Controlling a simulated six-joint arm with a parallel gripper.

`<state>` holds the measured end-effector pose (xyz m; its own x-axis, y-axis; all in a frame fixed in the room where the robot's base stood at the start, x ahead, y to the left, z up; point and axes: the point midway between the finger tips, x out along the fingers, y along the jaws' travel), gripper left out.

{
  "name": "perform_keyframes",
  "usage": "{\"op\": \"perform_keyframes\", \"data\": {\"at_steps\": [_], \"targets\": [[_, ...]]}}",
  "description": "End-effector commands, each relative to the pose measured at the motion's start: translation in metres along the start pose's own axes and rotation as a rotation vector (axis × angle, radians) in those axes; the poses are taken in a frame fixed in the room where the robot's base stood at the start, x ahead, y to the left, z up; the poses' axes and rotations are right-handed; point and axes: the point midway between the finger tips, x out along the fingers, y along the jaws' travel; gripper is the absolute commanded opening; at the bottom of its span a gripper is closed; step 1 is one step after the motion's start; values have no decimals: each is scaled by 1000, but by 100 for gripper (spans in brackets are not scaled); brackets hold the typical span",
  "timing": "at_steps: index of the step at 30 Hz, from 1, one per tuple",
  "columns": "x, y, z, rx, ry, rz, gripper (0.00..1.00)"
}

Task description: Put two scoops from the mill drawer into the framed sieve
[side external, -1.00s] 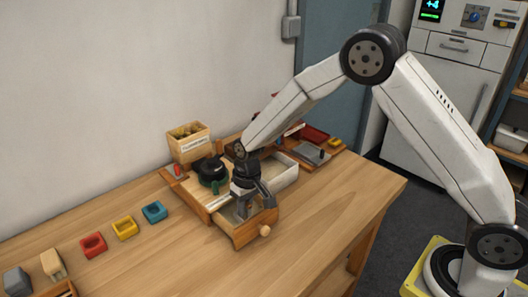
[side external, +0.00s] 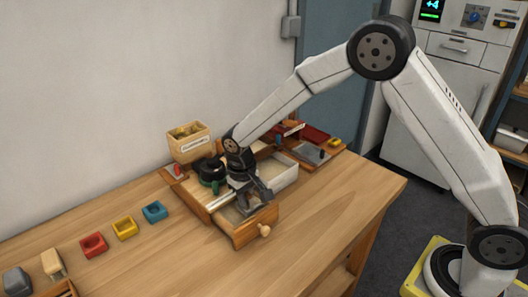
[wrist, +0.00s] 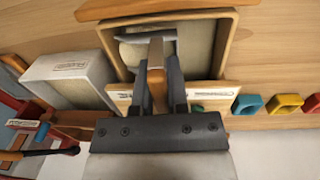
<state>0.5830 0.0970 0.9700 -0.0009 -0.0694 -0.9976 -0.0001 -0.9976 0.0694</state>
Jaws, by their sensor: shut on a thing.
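The mill drawer (side external: 242,233) is pulled out at the table's front, with a round wooden knob. In the wrist view its wooden wall (wrist: 229,45) surrounds a pale floor. My gripper (side external: 258,197) is low over the drawer. In the wrist view my gripper (wrist: 161,90) is shut on the wooden handle of a scoop (wrist: 156,72). The scoop's grey metal pan (wrist: 138,47) is inside the drawer; its contents are unclear. A pale-walled open box (side external: 288,178) stands right of the drawer, and shows at left in the wrist view (wrist: 70,70). I cannot tell whether it is the framed sieve.
A labelled wooden bin (side external: 188,146) stands behind the drawer, near a dark round part (side external: 210,170) of the mill. Blue (side external: 154,211), yellow (side external: 125,228) and red (side external: 93,245) cups line the table at left. A grey plate (side external: 310,153) lies at right. The front table is clear.

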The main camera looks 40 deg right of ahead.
Motion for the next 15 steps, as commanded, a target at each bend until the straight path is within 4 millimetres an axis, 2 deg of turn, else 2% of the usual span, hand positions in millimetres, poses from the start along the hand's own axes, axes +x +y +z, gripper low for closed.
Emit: {"op": "perform_keyframes", "data": {"at_steps": [15], "targets": [[-33,-1,0,0,2,-1,0]]}}
